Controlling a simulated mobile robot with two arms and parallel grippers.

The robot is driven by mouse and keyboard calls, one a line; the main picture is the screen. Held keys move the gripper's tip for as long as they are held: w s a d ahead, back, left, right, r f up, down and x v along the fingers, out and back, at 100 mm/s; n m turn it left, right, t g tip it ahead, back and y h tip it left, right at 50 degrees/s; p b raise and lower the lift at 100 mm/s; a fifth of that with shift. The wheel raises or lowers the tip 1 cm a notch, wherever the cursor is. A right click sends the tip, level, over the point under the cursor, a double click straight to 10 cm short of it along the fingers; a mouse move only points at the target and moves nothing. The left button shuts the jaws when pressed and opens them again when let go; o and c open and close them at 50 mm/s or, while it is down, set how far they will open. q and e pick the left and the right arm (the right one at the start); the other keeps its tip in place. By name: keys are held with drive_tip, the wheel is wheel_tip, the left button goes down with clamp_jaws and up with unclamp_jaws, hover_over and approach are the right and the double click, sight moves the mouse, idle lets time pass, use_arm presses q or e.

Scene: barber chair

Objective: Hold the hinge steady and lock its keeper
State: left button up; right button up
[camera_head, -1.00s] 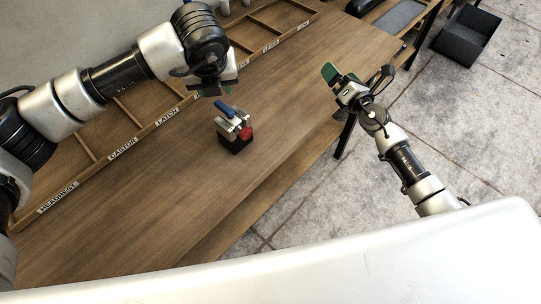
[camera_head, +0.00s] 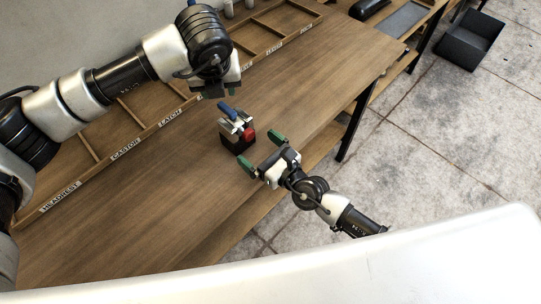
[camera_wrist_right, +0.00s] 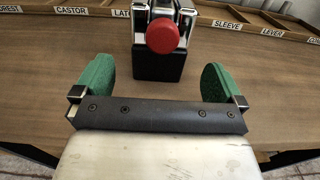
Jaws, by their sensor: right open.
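The hinge (camera_head: 238,140) stands on the wooden bench as a black block with silver metal parts, a blue lever (camera_head: 227,110) on top and a red knob (camera_head: 249,134) on its side. I cannot tell which part is the keeper. My right gripper (camera_head: 261,150) is open and empty, its green fingers pointing at the hinge's red-knob side, apart from it. In the right wrist view the red knob (camera_wrist_right: 162,36) lies ahead, roughly centred between the spread fingers (camera_wrist_right: 157,80). My left gripper (camera_head: 216,90) hangs just above and behind the blue lever; its finger gap is unclear.
A divided wooden tray (camera_head: 165,122) with labels such as CASTOR and LATCH runs along the back of the bench (camera_head: 140,200). The bench around the hinge is clear. A dark bin (camera_head: 470,42) stands on the floor at the right.

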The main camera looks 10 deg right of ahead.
sight(225, 107)
drive_tip(key=x, duration=0.6)
drive_tip(key=shift+w+a, duration=0.2)
drive_tip(key=shift+w, duration=0.05)
use_arm(q)
drive_tip(key=shift+o, duration=0.2)
use_arm(e)
drive_tip(key=c, duration=1.3)
drive_tip(key=shift+o, duration=0.2)
use_arm(q)
drive_tip(key=w+r+n+g, duration=0.3)
drive_tip(key=n+g, duration=0.1)
drive_tip(key=n, duration=0.3)
drive_tip(key=f, duration=1.2)
drive_tip(key=shift+w+d, duration=0.15)
drive_tip(key=shift+d, duration=0.05)
drive_tip(key=shift+c, duration=0.4)
drive_tip(key=shift+r, duration=0.1)
clamp_jaws()
